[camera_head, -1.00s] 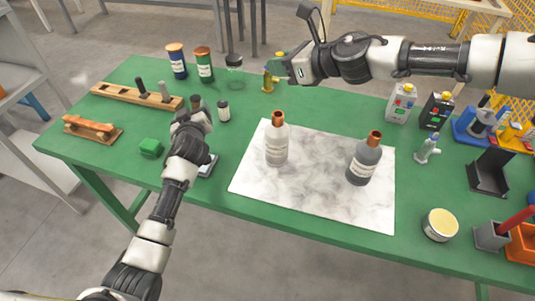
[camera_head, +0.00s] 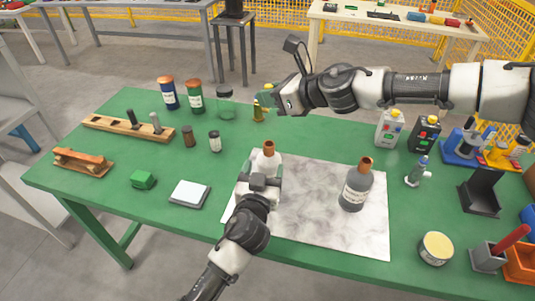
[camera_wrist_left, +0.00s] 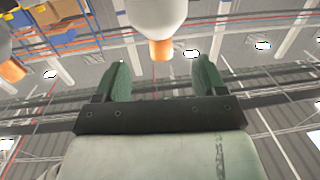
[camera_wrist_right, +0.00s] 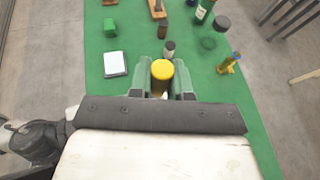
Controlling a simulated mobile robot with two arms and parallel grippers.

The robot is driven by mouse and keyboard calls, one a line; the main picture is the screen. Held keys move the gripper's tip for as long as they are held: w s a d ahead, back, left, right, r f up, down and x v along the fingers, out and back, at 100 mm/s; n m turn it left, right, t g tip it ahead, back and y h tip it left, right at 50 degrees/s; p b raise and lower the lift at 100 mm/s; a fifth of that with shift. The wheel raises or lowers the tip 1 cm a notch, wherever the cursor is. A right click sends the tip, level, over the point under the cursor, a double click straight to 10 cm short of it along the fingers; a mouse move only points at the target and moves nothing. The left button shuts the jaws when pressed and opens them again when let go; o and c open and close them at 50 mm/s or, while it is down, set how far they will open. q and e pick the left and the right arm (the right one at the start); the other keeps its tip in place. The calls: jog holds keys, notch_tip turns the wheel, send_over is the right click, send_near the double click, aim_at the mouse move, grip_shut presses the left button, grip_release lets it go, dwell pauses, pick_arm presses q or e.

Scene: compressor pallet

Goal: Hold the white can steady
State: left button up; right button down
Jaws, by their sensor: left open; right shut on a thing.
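The white can (camera_head: 266,162), bottle-shaped with a copper cap, stands upright on the marbled sheet (camera_head: 310,212). My left gripper (camera_head: 264,178) is open in front of it and hides its lower part. In the left wrist view the white can (camera_wrist_left: 155,12) appears upside down between and beyond the green fingers (camera_wrist_left: 163,78); contact cannot be told. My right gripper (camera_head: 272,94) is above the back of the table. In the right wrist view it is shut on a yellow-capped thing (camera_wrist_right: 162,70), whose body is mostly hidden.
A grey bottle (camera_head: 356,187) stands on the sheet to the right. A round tin (camera_head: 436,247) is near the front edge. A white pad (camera_head: 190,193) and green block (camera_head: 142,179) lie left.

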aim_at(268, 154)
pick_arm(q)
jog(key=w, duration=0.2)
jog(key=w+d, duration=0.1)
jog(key=w, duration=0.4)
jog(key=shift+w+d, duration=0.15)
